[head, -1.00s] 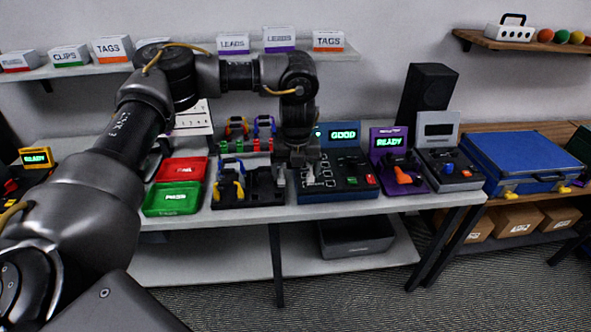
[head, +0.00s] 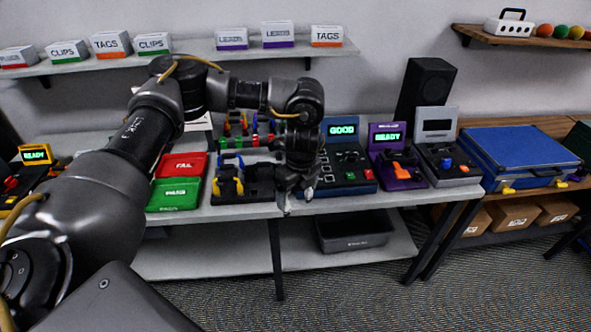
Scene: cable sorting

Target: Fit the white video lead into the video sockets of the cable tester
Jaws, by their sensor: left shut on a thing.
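The cable tester (head: 351,160) is the blue box on the bench with a lit screen reading GOOD and a panel of pale-outlined sockets. My left gripper (head: 295,192) points down at the tester's front left corner, by the bench's front edge. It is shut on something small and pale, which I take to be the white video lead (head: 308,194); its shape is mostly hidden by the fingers. My arm and gripper cover the tester's left side, so I cannot tell whether anything sits in the sockets there. My right gripper is out of view.
A black stand (head: 259,190) holding yellow and blue leads is left of the gripper. Red FAIL (head: 181,166) and green PASS (head: 174,195) trays lie further left. A purple READY unit (head: 404,174) stands right of the tester. The floor in front is clear.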

